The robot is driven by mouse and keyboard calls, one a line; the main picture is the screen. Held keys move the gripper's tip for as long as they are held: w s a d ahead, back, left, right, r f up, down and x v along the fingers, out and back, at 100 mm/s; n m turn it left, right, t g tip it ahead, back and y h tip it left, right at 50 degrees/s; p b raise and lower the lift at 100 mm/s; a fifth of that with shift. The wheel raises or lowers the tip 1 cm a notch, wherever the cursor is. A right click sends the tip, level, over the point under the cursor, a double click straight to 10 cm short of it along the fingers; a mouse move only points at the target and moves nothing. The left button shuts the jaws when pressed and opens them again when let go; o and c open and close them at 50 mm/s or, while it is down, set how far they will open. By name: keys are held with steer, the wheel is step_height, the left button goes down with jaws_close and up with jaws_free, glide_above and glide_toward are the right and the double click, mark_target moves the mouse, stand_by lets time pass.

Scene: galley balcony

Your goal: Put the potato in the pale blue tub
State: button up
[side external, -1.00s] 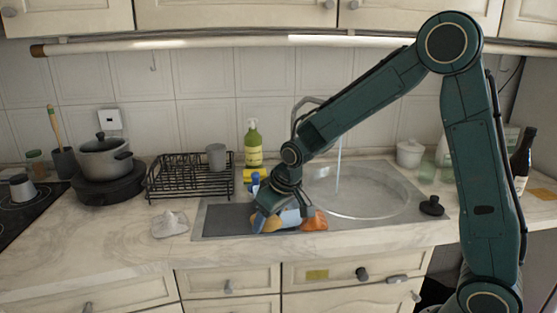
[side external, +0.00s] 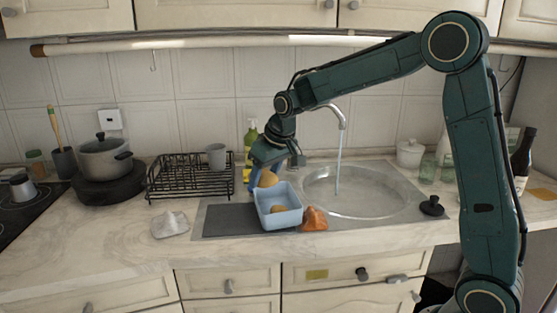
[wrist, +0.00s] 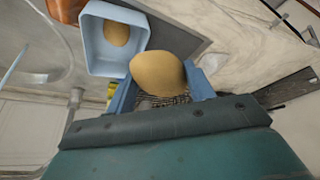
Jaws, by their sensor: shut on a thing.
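My gripper (side external: 272,171) is raised above the counter at the back left edge of the pale blue tub (side external: 292,222). Its blue fingers are shut on a tan, rounded potato (side external: 268,179), held above the tub's rim and apart from the tub floor. The wrist view shows the potato (wrist: 158,73) between the two fingers, with the tub (wrist: 98,45) just beyond it. A similar tan, rounded thing (wrist: 117,33) lies inside the tub; it also shows in the side view (side external: 280,208). The tub stands upright on the dark grey panel beside the sink.
An orange lumpy thing (side external: 314,219) sits right of the tub. The round sink basin (side external: 355,208) and running tap (side external: 338,115) are behind it to the right.

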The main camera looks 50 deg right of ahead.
steer(key=m, duration=0.2)
glide_above(273, 204)
steer(key=s, duration=0.2)
steer(key=shift+h, duration=0.4)
steer(key=shift+w+a+f, duration=0.15)
steer(key=shift+f, duration=1.25)
steer(key=shift+w+a+f, duration=0.1)
steer(key=shift+f, duration=1.25)
steer(key=shift+f, duration=0.15)
steer(key=shift+f, duration=4.8)
steer(key=shift+f, duration=0.35)
steer(key=o, duration=1.2)
steer(key=shift+r, duration=0.15)
